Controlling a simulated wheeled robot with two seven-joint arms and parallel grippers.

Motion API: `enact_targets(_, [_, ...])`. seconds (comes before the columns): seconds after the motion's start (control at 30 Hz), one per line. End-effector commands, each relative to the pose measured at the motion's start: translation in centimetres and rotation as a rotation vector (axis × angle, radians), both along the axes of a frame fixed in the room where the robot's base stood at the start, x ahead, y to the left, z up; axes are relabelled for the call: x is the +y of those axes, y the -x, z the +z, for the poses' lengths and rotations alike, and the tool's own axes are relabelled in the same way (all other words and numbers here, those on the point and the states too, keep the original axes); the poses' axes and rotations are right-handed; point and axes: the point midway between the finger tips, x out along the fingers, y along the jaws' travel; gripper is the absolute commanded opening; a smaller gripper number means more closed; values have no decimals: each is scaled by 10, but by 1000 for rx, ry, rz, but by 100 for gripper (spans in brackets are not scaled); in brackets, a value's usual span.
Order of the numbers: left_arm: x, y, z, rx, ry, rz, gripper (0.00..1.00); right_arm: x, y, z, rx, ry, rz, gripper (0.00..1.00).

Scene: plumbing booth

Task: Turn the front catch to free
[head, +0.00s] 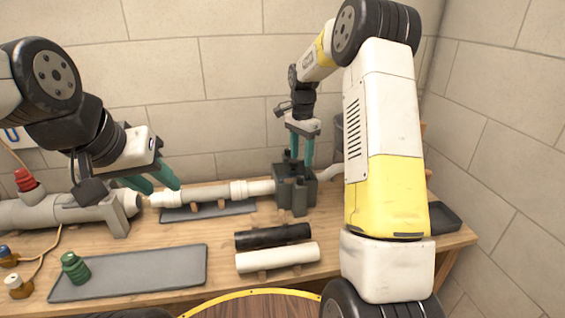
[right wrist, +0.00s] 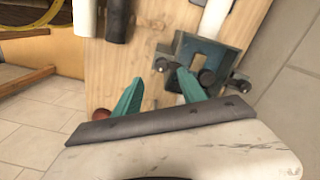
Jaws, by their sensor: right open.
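The dark grey clamp block (head: 283,190) sits around the white pipe line on the bench, and it also shows in the right wrist view (right wrist: 222,58). A small dark upright part on its front side (head: 300,197) looks like the front catch; in the right wrist view a dark part (right wrist: 161,62) juts from that same side. I cannot tell its setting. My right gripper (head: 302,163) is open above the block; its teal fingers (right wrist: 158,86) are apart and empty, with one fingertip near a round black knob (right wrist: 207,78).
A black pipe (head: 272,236) and a white pipe (head: 278,258) lie in front of the block. A grey mat (head: 140,272) with a green fitting (head: 75,268) lies at front left.

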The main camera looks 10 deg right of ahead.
Motion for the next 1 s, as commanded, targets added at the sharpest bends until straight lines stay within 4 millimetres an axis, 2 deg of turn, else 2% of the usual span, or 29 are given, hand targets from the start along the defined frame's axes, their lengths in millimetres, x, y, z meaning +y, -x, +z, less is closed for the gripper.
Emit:
enact_targets(0.17, [0,0,0,0,0,0,36,0,-2,-18,6,1,-12,49])
enact_targets(0.4, [0,0,0,0,0,0,36,-1,0,-57,9,1,-10,49])
enact_targets(0.53, [0,0,0,0,0,0,36,-1,-1,-72,5,1,-10,49])
enact_targets(0.7, [0,0,0,0,0,0,36,0,0,-81,5,1,-9,49])
enact_targets(0.93, [0,0,0,0,0,0,36,-1,0,-81,4,0,-9,49])
enact_targets(1.0, [0,0,0,0,0,0,36,-1,0,-81,4,0,-9,35])
